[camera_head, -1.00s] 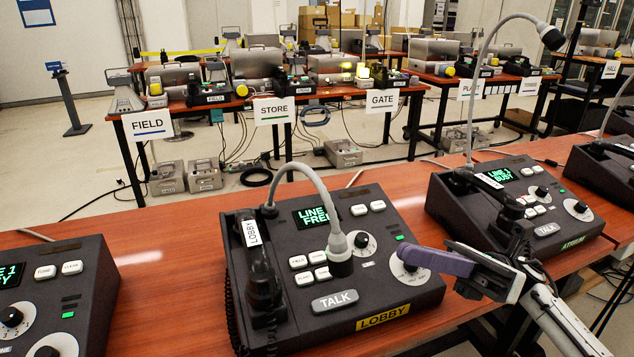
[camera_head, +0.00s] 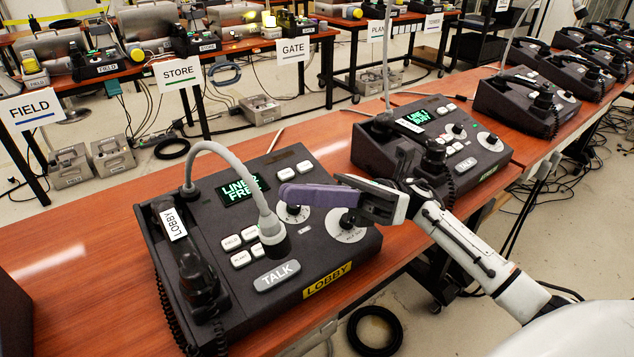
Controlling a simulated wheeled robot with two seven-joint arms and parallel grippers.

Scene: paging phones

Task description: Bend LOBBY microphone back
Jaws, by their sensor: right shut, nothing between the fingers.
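The LOBBY paging phone (camera_head: 225,304) is a dark console on the wooden table, with a handset (camera_head: 190,262) at its left and a green screen reading LINE FREE. Its gooseneck microphone (camera_head: 240,168) rises from the back left of the console and arches forward and down. The dark microphone head (camera_head: 275,240) hangs over the front, just above the TALK button (camera_head: 277,276). My right gripper (camera_head: 284,193) comes in from the right with its purple fingers shut and empty. Its tips are over the console, close to the right of the gooseneck; I cannot tell whether they touch. My left gripper is out of view.
The ATRIUM phone (camera_head: 462,183) stands to the right on the same table (camera_head: 85,265), behind my right arm. Part of another dark console shows at the left edge. More phones line the table at the far right. FIELD, STORE and GATE tables stand behind.

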